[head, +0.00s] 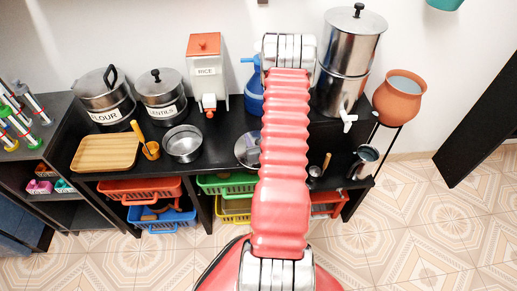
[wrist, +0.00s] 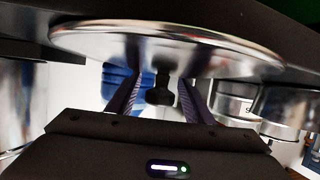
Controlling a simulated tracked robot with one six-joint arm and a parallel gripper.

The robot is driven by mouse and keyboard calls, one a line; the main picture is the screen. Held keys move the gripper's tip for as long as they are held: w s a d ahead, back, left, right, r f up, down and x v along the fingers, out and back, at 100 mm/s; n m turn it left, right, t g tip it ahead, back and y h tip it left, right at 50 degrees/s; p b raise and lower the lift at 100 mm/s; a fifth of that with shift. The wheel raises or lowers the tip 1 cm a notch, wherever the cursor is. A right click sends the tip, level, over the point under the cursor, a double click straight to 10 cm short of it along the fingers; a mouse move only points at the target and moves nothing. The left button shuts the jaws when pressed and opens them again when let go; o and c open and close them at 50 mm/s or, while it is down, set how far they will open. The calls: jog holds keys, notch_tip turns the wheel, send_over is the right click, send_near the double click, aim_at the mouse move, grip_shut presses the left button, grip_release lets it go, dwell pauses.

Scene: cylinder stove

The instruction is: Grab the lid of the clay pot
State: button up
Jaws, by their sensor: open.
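The clay pot (head: 398,102) is a round terracotta vessel on a thin black stand at the right in the head view. Its top is uncovered, showing a pale grey surface inside. A shiny metal lid (head: 242,150) with a black knob lies on the black counter, partly hidden by my red arm. In the wrist view the lid (wrist: 225,55) fills the upper part, and its black knob (wrist: 160,93) points toward my gripper. My gripper (wrist: 159,80) is open, with one dark finger on each side of the knob. Whether they touch it is unclear. The head view hides my gripper behind the arm.
The black counter (head: 218,163) holds a steel bowl (head: 183,143), flour and lentil pots (head: 160,95), a rice dispenser (head: 206,80), a blue jug (head: 251,92) and a tall steel water filter (head: 347,65). A wooden tray (head: 104,152) lies left. Coloured baskets (head: 140,190) sit below.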

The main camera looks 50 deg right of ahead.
jog(key=shift+c, duration=0.5)
grip_shut()
notch_tip(320, 180, up, 10)
dwell(1.0)
dwell(0.5)
